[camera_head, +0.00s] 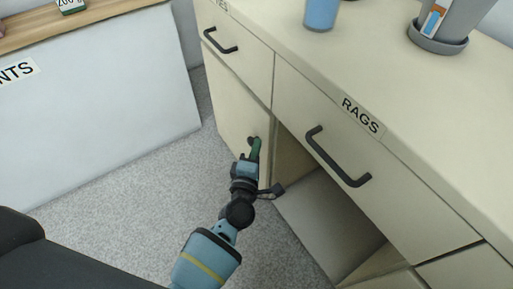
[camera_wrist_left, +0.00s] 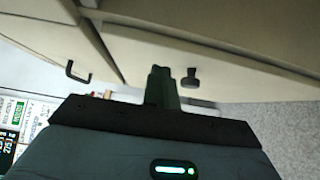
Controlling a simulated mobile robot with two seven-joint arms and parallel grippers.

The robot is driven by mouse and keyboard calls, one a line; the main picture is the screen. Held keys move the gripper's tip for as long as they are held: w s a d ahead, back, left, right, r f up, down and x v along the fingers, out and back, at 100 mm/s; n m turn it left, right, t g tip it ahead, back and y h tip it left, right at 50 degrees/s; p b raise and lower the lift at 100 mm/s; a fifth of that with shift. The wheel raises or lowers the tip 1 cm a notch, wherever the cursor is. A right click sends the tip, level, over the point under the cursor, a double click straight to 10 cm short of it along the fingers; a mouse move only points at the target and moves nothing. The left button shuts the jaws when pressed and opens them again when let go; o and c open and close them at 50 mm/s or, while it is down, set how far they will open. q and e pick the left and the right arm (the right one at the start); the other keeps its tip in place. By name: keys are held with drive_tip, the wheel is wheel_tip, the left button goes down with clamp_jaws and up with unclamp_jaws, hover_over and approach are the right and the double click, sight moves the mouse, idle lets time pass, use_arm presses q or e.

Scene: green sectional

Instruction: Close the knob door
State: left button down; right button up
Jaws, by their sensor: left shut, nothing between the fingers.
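The cream door (camera_head: 232,108) sits below the left drawer of the cabinet. Its dark round knob (camera_head: 251,139) is near the door's right edge, partly behind my left gripper (camera_head: 255,147). My left gripper has green fingers that are shut and empty, in front of the door close by the knob. In the left wrist view the shut fingers (camera_wrist_left: 162,85) are just left of the knob (camera_wrist_left: 190,79); I cannot tell whether they touch the door. How far the door stands ajar is unclear. My right gripper is not in view.
The RAGS drawer (camera_head: 365,155) with a dark handle (camera_head: 335,158) is shut above an open compartment (camera_head: 335,225). A blue cup (camera_head: 321,13) and grey pot (camera_head: 438,35) stand on the counter. A white panel (camera_head: 100,110) stands left. Grey carpet (camera_head: 130,205) lies clear between.

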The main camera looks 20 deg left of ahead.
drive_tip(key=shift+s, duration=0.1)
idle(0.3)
use_arm(q)
drive_tip(key=s+p, duration=0.1)
drive_tip(key=s, duration=0.6)
drive_tip(key=shift+s, duration=0.4)
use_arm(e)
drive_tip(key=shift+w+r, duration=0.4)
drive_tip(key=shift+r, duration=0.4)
use_arm(q)
drive_tip(key=shift+d, duration=0.1)
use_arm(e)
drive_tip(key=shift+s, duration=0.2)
